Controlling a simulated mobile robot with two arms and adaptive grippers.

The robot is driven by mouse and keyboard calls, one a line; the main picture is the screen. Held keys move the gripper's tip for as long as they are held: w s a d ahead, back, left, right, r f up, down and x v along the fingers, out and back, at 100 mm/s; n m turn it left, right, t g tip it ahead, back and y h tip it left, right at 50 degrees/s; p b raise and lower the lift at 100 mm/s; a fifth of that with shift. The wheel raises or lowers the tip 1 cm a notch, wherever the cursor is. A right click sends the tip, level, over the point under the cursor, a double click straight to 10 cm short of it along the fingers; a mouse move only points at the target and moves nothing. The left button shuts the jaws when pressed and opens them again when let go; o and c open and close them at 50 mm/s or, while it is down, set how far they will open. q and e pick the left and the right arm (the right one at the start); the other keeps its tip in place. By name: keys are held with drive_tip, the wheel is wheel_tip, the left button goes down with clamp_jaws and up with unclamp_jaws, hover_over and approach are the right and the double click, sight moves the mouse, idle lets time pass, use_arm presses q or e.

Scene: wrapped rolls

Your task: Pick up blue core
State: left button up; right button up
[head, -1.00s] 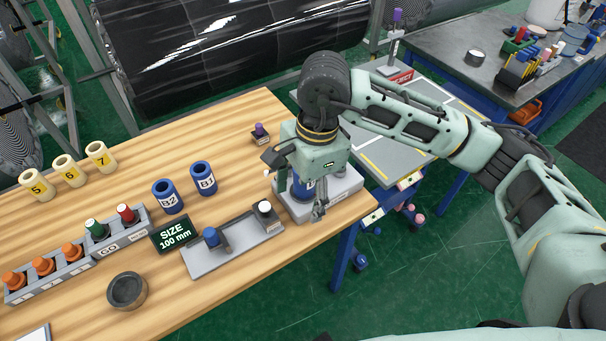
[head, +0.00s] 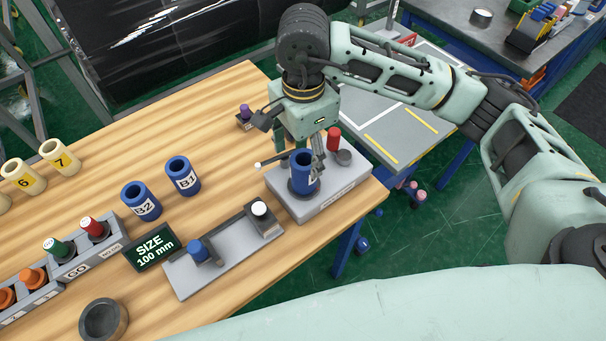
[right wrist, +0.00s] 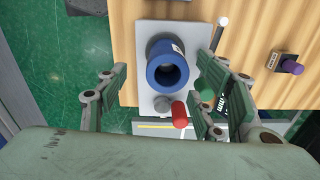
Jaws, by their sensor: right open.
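A blue core (head: 303,172) stands upright on a grey block (head: 345,180) near the table's right end. In the right wrist view the same core (right wrist: 167,68) shows its open end to the camera. My right gripper (head: 297,148) is open over this core, its fingers on either side with gaps; the right wrist view shows the fingers (right wrist: 165,90) apart. Two more blue cores, B2 (head: 141,201) and B1 (head: 183,176), stand on the table to the left. My left gripper is not in view.
A gauge with a blue knob (head: 198,250) and a SIZE 100 mm display (head: 151,247) stand in front. A red cylinder (head: 334,138) and a grey one (head: 344,157) sit on the block behind the core. Cream cores (head: 60,157) are at left.

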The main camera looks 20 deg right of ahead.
sight(305, 177)
drive_tip(key=shift+w+f+b, duration=0.1)
drive_tip(key=shift+f+b, duration=0.35)
drive_tip(key=shift+f, duration=0.45)
drive_tip(key=shift+w+f+b, duration=0.1)
drive_tip(key=shift+f+b, duration=0.2)
drive_tip(key=shift+f, duration=1.15)
drive_tip(key=f+p, duration=0.2)
drive_tip(key=f, duration=0.1)
drive_tip(key=d+f+p, duration=0.1)
drive_tip(key=f, duration=0.1)
drive_tip(key=shift+w+f, duration=0.15)
drive_tip(key=shift+w, duration=0.1)
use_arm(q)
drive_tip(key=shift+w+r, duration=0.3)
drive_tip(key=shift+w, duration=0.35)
use_arm(e)
drive_tip(key=shift+a+f, duration=0.1)
drive_tip(key=shift+f, duration=0.35)
drive_tip(key=c, duration=1.4)
